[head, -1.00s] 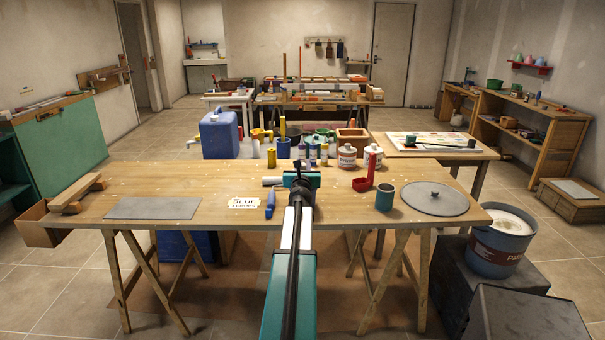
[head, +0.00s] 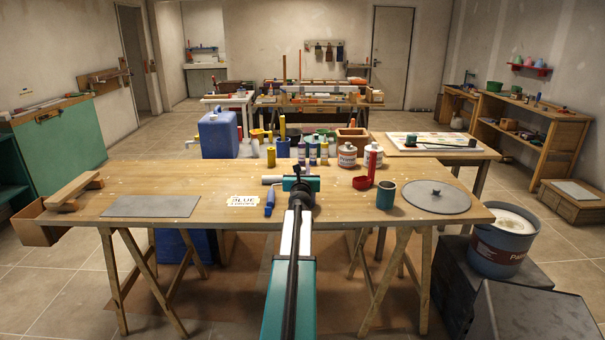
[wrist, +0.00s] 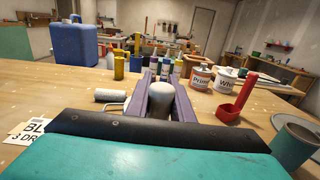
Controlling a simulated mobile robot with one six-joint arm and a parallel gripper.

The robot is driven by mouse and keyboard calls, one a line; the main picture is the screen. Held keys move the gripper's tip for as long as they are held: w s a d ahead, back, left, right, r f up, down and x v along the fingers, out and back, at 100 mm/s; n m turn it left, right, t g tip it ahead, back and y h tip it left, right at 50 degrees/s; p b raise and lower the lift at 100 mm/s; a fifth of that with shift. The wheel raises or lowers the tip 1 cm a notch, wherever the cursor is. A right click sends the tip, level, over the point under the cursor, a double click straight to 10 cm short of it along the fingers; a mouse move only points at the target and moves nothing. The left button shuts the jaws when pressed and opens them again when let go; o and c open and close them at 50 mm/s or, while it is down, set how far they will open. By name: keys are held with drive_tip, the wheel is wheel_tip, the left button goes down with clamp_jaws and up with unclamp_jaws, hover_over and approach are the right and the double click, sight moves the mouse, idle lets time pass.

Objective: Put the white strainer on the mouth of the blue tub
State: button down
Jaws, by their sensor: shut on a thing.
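My gripper (wrist: 161,88), with two purple fingers, is shut on a pale, rounded thing that I take for the white strainer (wrist: 159,102). Only its smooth near side shows in the wrist view; its far part is hidden. In the head view my gripper (head: 301,180) is over the middle of the workbench, and its own parts hide what it holds. The only blue tub that I can make out is the dark blue paint bucket (head: 500,250). It stands upright on a dark block right of the bench, with off-white in its mouth, well apart from my gripper.
The workbench (head: 340,215) carries a roller (head: 272,179), teal cup (head: 386,196), red scoop (head: 363,183), grey lid (head: 437,198) and grey sheet (head: 152,206). Paint cans (head: 347,155), bottles and a blue canister (head: 218,135) stand behind. A dark box (head: 527,315) is front right.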

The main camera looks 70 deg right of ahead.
drive_tip(key=shift+f, duration=0.1)
drive_tip(key=c, duration=1.6)
unclamp_jaws()
drive_tip(key=shift+o, duration=0.2)
drive_tip(key=shift+r, duration=0.2)
drive_tip(key=v, duration=1.2)
